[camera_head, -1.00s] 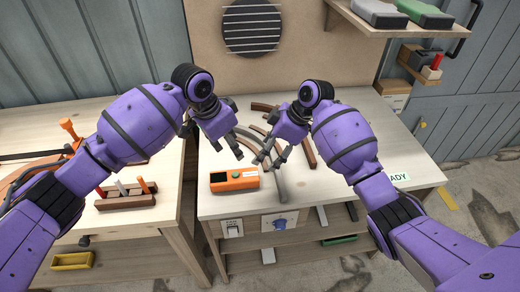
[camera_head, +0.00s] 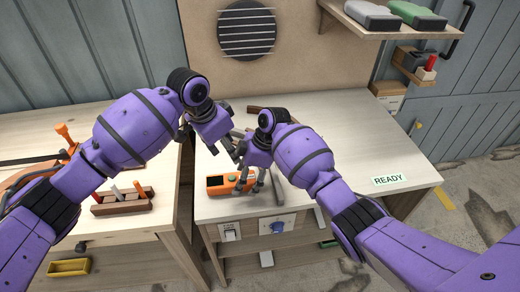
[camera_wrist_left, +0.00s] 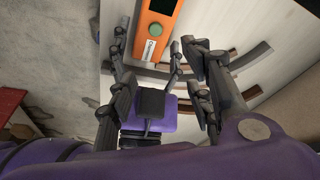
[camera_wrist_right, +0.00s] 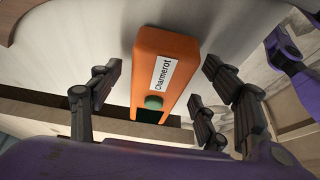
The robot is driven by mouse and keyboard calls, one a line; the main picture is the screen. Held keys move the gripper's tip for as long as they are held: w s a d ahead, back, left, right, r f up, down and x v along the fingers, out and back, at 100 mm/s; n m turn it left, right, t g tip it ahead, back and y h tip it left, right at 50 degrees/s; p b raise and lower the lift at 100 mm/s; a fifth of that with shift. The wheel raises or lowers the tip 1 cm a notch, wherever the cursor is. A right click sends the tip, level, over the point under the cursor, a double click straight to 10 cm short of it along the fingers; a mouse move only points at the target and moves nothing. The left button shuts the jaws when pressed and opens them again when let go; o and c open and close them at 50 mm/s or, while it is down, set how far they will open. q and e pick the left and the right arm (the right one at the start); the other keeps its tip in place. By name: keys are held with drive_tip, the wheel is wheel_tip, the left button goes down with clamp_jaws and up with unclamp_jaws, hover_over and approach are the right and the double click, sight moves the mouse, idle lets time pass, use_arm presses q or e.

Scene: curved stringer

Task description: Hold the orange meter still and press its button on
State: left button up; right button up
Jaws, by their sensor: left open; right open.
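The orange meter (camera_head: 220,188) lies on the right-hand bench near its front edge, with a dark display at its left end. Its green button (camera_wrist_left: 155,29) shows in the left wrist view. My right gripper (camera_head: 252,184) is open over the meter's label end. In the right wrist view the meter (camera_wrist_right: 165,75) lies between its spread fingers, with no clear contact. In the head view the right fingers cover the meter's right end. My left gripper (camera_head: 236,152) is open and empty, above and behind the meter.
Curved dark strips (camera_wrist_left: 255,92) lie on the bench behind the meter. A READY label (camera_head: 389,181) marks the clear right side. A wooden block with coloured tools (camera_head: 122,200) stands on the left bench. A shelf (camera_head: 350,22) hangs at the back right.

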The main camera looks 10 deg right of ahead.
drive_tip(key=shift+w+a+f, duration=0.1)
drive_tip(key=shift+a+f, duration=0.1)
drive_tip(key=shift+f, duration=0.05)
drive_tip(key=shift+c, duration=0.3)
